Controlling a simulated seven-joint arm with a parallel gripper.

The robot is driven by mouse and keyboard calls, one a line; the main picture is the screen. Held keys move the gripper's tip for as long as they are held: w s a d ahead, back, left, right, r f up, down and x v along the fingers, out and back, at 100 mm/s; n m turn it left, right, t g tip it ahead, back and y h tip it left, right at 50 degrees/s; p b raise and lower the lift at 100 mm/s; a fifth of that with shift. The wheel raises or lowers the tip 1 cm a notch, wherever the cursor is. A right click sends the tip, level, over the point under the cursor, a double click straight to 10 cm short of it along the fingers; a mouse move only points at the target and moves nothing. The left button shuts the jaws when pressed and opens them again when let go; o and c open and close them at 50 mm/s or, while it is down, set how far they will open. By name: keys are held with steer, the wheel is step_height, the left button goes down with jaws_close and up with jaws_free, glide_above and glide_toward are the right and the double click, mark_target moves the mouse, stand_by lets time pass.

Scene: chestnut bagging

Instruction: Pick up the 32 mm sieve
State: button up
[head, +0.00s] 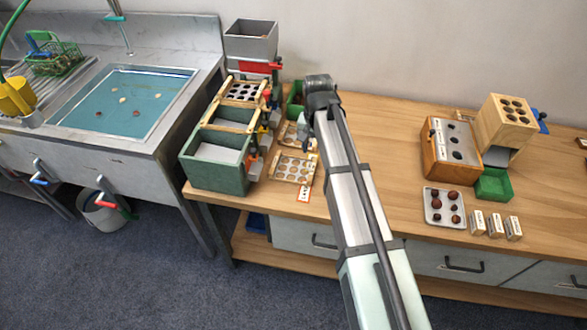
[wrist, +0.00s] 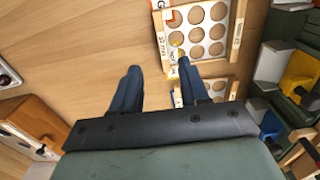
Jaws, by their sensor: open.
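Two flat wooden sieves with round holes lie on the bench. The front sieve (head: 293,168) has a card with red marks at its front edge; it also shows in the wrist view (wrist: 194,30). The rear sieve (head: 289,134) is partly hidden by my arm in the head view and by my gripper in the wrist view (wrist: 217,88). My gripper (wrist: 158,68) is open and empty. Its left finger is over bare wood, its right finger near the gap between the sieves.
A green stepped stand (head: 215,165) with another perforated tray (head: 244,92) and a grey hopper (head: 250,42) stands left of the sieves. A sink (head: 160,140) is farther left. Bench between is clear.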

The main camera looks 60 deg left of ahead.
glide_above(312, 169)
steer(key=f, duration=0.5)
steer(key=shift+d+f, duration=0.1)
steer(key=shift+d, duration=0.2)
steer(key=shift+a+f, duration=0.2)
steer(key=shift+f, duration=1.1)
steer(key=shift+a+f, duration=0.15)
steer(key=shift+f, duration=1.15)
steer(key=shift+c, duration=0.3)
jaws_close()
